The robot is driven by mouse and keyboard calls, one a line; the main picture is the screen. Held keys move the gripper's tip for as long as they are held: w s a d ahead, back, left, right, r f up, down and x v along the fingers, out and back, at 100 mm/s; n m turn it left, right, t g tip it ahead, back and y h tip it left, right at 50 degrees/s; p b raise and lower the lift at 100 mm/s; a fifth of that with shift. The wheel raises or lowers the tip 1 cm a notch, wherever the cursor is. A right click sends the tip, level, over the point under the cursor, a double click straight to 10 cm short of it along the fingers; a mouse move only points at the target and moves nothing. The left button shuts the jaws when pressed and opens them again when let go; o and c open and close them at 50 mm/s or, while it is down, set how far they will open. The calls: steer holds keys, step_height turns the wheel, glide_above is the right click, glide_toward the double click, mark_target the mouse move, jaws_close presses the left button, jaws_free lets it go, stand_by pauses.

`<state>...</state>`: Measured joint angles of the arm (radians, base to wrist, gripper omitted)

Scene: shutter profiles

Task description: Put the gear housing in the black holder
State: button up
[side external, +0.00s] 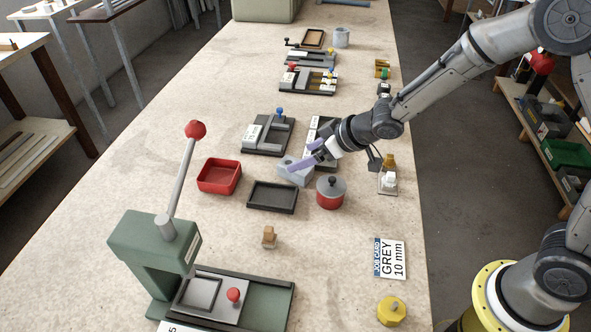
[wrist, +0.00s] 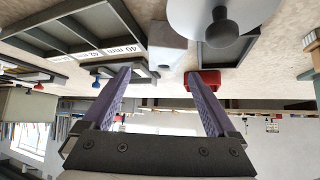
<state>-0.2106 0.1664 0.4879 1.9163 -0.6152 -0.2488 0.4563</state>
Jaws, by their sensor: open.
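A light grey block (side external: 296,176), the likeliest gear housing, lies on the bench beside the black holder, a shallow rectangular tray (side external: 272,197) that looks empty. The block also shows in the wrist view (wrist: 157,44), beyond and roughly between the fingertips, with the holder (wrist: 228,52) to its right. My gripper (side external: 307,158) has purple fingers and is open, close to the block; the fingers partly cover it in the side view. In the wrist view the fingers (wrist: 157,75) are spread with nothing held between them. Whether they touch the block, I cannot tell.
A red pot with a grey lid (side external: 330,192) stands close right of the holder. A red bin (side external: 219,176) is on its left. Labelled fixtures (side external: 268,135) stand behind. A green press (side external: 155,250), a small wooden piece (side external: 269,237) and a job card (side external: 389,258) are nearer the front.

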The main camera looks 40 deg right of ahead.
mark_target(286, 163)
steer(key=shift+a+x, duration=0.15)
steer(key=shift+x, duration=1.2)
steer(key=shift+a+x, duration=0.15)
steer(key=shift+x, duration=1.15)
steer(key=shift+r, duration=0.15)
jaws_close()
steer(key=shift+r, duration=0.1)
